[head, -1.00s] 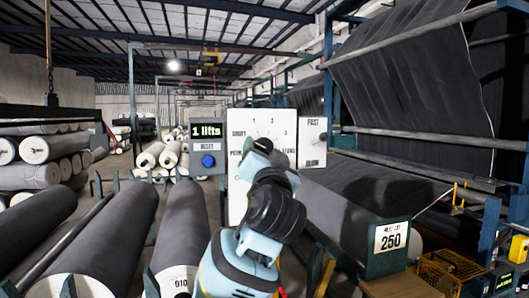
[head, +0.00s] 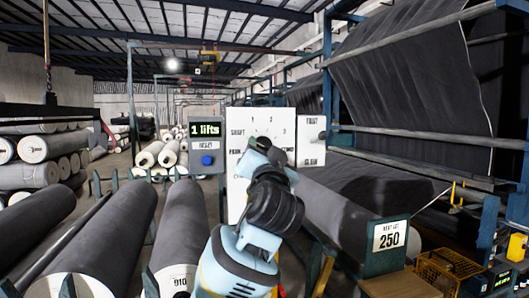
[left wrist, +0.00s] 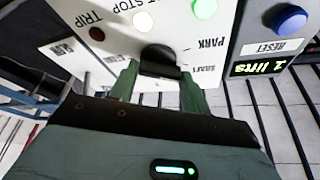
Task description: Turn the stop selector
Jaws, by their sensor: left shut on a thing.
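The stop selector is a black knob (left wrist: 158,55) on a white panel (left wrist: 88,15), which also shows in the head view (head: 237,205). Numbers and labels, among them PARK and SHAFT, stand around the dial. My left gripper (left wrist: 160,76) has its green fingers on both sides of the knob and is shut on it. In the head view my left gripper (head: 262,146) covers the knob and part of the dial. I cannot tell which mark the knob points to. My right gripper is not in view.
A grey box with a blue RESET button (head: 207,160) and a "1 lifts" display (head: 203,131) is left of the panel. A smaller speed panel (head: 311,141) is on its right. Large grey rolls (head: 105,235) lie at left.

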